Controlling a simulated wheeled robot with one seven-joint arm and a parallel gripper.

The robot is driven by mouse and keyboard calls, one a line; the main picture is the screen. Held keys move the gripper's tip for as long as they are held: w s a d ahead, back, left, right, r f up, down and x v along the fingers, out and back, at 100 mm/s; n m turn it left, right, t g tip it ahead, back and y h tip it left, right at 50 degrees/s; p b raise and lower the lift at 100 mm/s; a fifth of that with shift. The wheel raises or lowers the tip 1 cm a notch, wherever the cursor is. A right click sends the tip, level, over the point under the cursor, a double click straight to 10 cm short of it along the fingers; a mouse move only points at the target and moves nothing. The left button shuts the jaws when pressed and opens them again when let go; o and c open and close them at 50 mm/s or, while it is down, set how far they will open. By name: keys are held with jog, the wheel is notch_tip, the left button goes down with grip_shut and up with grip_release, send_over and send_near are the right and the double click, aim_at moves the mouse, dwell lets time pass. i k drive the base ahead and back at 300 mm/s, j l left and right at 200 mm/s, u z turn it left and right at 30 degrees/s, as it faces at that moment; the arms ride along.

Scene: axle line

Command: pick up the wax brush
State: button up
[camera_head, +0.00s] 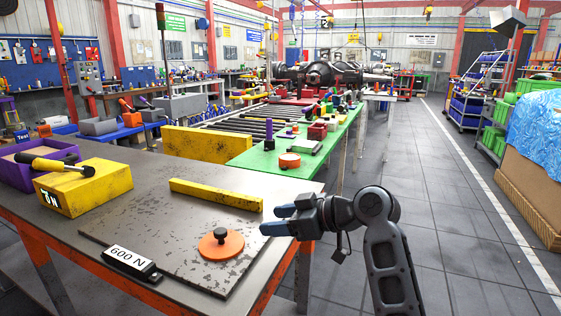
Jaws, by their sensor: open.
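No object is clearly recognisable as a wax brush. A black-handled tool with yellow parts (50,163) lies on top of the yellow block (95,190) at the left of the near table; I cannot tell whether it is the brush. My gripper (277,220) is at the right edge of this table, pointing left. Its two blue-tipped fingers are apart with nothing between them. It is far to the right of the tool.
An orange disc with a black knob (221,245) lies on a worn plate on the near table (150,177), just left of my gripper. A yellow bar (215,194) and a 600 N block (131,264) are nearby. A purple bin (15,187) stands far left.

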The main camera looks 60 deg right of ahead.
aim_at(269, 120)
jog(key=z, duration=1.4)
